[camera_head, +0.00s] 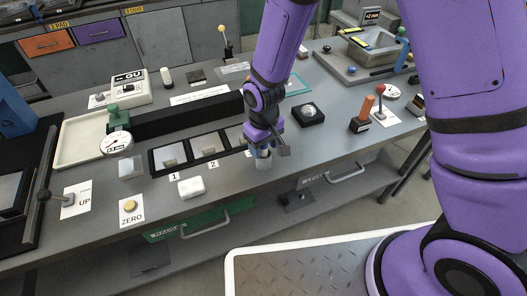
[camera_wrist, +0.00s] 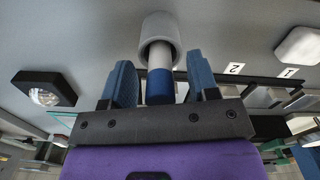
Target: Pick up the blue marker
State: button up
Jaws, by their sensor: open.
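The blue marker (camera_wrist: 158,86) shows in the wrist view as a blue-and-white cylinder. Its white part goes into a grey cup (camera_wrist: 160,32), which hides that end. My gripper (camera_wrist: 161,75) is open, with one blue finger on each side of the marker and a visible gap on both sides. In the head view, my gripper (camera_head: 261,150) is low over the front edge of the grey bench, right at the cup (camera_head: 263,162). There the fingers mostly hide the marker.
A black block with a clear dome (camera_head: 308,113) stands to the right of my gripper, and numbered trays (camera_head: 207,147) stand to its left. A white rounded block (camera_head: 191,187) lies near the front edge. An orange-handled item (camera_head: 365,112) is farther right.

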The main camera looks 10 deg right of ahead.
grip_shut()
jog(key=shift+r, duration=0.1)
notch_tip(320, 180, up, 10)
jog(key=shift+f, duration=0.1)
dwell(0.4)
